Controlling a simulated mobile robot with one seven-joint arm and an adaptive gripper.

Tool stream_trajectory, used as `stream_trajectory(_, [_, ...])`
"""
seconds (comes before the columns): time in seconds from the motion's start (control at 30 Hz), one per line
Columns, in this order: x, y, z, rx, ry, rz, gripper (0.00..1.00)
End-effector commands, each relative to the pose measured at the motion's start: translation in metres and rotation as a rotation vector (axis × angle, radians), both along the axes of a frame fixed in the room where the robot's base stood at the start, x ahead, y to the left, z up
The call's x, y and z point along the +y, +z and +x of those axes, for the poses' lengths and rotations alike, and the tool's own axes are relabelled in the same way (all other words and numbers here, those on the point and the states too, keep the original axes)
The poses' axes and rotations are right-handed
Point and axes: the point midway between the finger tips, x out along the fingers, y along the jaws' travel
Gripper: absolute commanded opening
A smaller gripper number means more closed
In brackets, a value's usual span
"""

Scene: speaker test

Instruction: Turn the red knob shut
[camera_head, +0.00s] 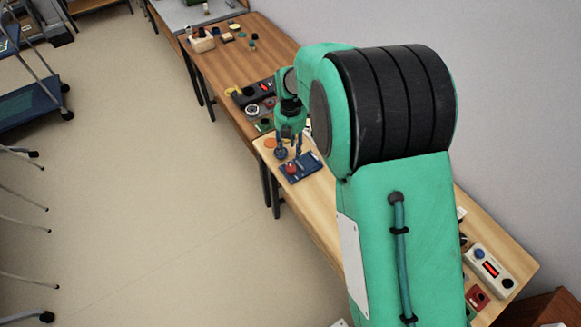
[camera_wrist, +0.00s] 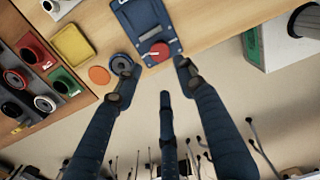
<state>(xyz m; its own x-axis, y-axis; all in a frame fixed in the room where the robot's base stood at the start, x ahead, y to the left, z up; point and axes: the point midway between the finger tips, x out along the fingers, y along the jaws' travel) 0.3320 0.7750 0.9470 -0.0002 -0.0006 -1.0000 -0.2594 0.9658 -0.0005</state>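The red knob (camera_wrist: 158,50) sits on a dark blue box with a pale strip (camera_wrist: 149,32) at the top middle of the wrist view. In the head view the red knob (camera_head: 291,168) and its blue box (camera_head: 304,168) are on the wooden table near its left edge. My gripper (camera_wrist: 154,69) is open, its dark blue fingers spread with nothing between them. The side fingertips show to the left and right of the knob, apart from it; their height above it is hard to judge. In the head view my gripper (camera_head: 292,140) is small, just above the box in the picture.
A dark blue round piece (camera_wrist: 121,64) lies beside the left fingertip, near an orange disc (camera_wrist: 99,75). A panel with red, green and black parts (camera_wrist: 30,52) and a yellow piece (camera_wrist: 73,44) are left. A white box (camera_head: 489,270) stands on the near table.

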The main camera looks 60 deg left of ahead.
Motion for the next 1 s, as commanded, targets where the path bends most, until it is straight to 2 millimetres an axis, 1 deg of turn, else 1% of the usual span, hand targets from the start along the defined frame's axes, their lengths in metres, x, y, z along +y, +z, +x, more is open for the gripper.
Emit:
stream_trajectory(0.03, [-0.001, -0.008, 0.0, 0.001, 0.0, -0.002, 0.4])
stream_trajectory(0.17, [-0.001, -0.026, 0.0, 0.001, 0.0, -0.001, 0.4])
stream_trajectory(0.6, [-0.001, -0.095, 0.0, 0.001, 0.0, -0.001, 0.4])
stream_trajectory(0.8, [0.0, -0.114, 0.0, 0.0, 0.0, 0.0, 0.4])
stream_trajectory(1.0, [0.0, -0.12, 0.0, 0.0, 0.0, 0.001, 0.4])
